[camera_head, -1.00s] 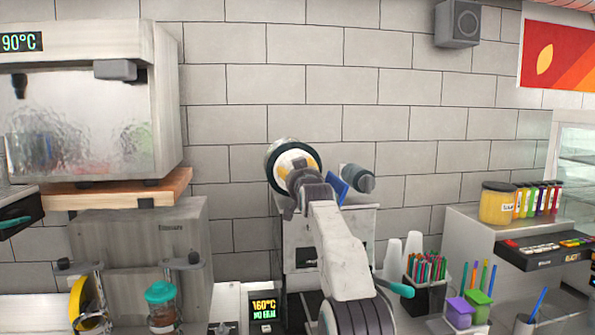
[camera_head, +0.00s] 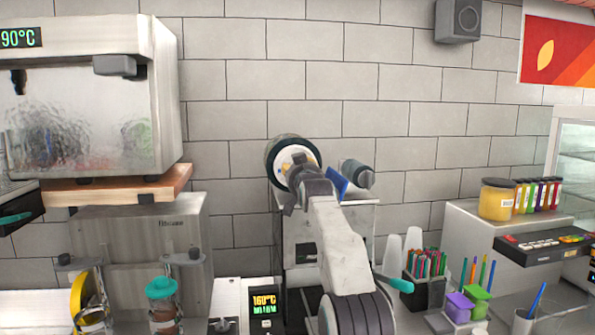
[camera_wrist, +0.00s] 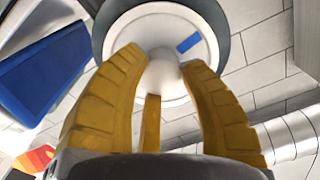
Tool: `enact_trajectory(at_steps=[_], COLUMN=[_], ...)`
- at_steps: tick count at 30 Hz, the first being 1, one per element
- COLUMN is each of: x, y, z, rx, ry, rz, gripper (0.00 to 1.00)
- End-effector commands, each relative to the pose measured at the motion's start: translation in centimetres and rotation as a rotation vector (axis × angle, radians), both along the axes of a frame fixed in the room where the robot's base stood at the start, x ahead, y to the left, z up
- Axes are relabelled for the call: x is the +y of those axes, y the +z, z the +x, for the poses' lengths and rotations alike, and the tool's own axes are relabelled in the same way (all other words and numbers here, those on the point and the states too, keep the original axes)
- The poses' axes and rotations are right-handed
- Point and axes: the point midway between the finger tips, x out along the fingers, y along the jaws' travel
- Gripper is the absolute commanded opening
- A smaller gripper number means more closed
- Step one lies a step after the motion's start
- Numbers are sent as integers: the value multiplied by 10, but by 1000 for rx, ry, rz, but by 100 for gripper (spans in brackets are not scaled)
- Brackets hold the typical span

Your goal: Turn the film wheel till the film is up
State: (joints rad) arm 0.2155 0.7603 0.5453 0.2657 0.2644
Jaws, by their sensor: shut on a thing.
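The film wheel (camera_head: 285,149) has a dark rim and a white face and sits at the upper left of the sealing machine (camera_head: 304,232). In the wrist view, the wheel (camera_wrist: 140,22) has a blue mark on its white face and a round white knob at its centre. My gripper (camera_wrist: 160,62) has its yellow fingers on either side of this knob, shut on it. In the head view, my gripper (camera_head: 295,172) is against the wheel's front and partly hides it. The machine's small display (camera_head: 264,303) reads 160°C, with a green line below that is hard to read.
A blue part (camera_head: 337,184) and a dark roller end (camera_head: 356,173) are close right of my gripper. White cups (camera_head: 412,243) and a straw holder (camera_head: 425,278) stand right of my arm. The tiled wall is behind.

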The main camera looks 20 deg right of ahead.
Motion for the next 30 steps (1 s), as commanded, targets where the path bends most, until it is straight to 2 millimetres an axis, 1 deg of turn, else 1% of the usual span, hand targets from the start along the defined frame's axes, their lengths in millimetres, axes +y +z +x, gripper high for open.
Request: enact_trajectory(at_steps=[3,8,14,20,30], x=[0,0,0,1,1], y=[0,0,1,1,1], z=[0,0,0,0,0], rx=[0,-4,-20,-51,-116], ry=[0,1,1,1,0], rz=[0,12,91,243,560], gripper=[1,1,1,1,1])
